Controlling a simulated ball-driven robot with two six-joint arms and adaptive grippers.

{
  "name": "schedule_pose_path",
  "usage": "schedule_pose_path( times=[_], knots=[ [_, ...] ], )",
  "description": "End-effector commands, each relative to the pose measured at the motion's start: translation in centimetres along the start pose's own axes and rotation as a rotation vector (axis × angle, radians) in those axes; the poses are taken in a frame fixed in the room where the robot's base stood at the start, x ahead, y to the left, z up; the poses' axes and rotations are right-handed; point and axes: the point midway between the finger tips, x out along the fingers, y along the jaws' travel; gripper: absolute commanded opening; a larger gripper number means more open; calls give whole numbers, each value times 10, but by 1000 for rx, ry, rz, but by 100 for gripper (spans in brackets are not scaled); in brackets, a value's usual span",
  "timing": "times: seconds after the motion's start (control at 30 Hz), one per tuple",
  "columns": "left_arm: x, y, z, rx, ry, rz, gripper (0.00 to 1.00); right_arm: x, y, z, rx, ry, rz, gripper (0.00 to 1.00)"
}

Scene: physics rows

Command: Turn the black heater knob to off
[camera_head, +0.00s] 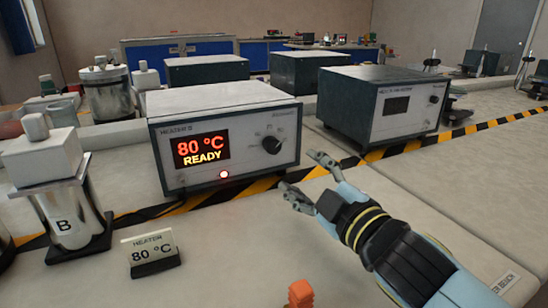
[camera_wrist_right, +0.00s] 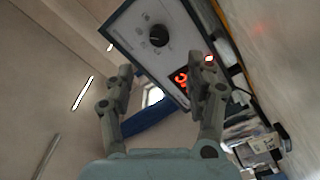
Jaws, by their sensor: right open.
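The black heater knob (camera_head: 271,145) is on the right side of the heater's front panel. The heater (camera_head: 222,101) is a white-topped box whose lit display (camera_head: 201,149) reads 80 °C READY. A small red lamp (camera_head: 223,174) glows below it. My right gripper (camera_head: 302,172) is open and empty, in front of and to the right of the heater, apart from the knob. In the right wrist view the knob (camera_wrist_right: 158,35) shows beyond the spread fingers of my right gripper (camera_wrist_right: 160,80), with the panel tilted. My left gripper is not in view.
A sign (camera_head: 151,254) reading HEATER 80 °C stands in front. A metal vessel marked B (camera_head: 66,215) stands at left. A second instrument box (camera_head: 382,104) stands to the right. An orange object (camera_head: 300,293) shows at the bottom edge.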

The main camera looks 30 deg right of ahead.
Motion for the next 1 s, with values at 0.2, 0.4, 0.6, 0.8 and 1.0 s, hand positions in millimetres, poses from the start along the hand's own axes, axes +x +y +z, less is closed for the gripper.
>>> schedule_pose_path(
  times=[0.2, 0.4, 0.6, 0.8, 1.0],
  knots=[
    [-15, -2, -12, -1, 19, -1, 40, 34, 5, -3, 1, 2, 4, 55],
    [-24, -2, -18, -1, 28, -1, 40, 74, 3, -2, 1, 0, 2, 55],
    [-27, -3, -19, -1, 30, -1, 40, 99, 2, -1, 1, 1, 2, 55],
    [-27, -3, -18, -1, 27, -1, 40, 105, 1, -1, 1, 0, 1, 55],
    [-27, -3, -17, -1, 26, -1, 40, 105, 1, 0, 1, 0, 1, 51]
  ],
)
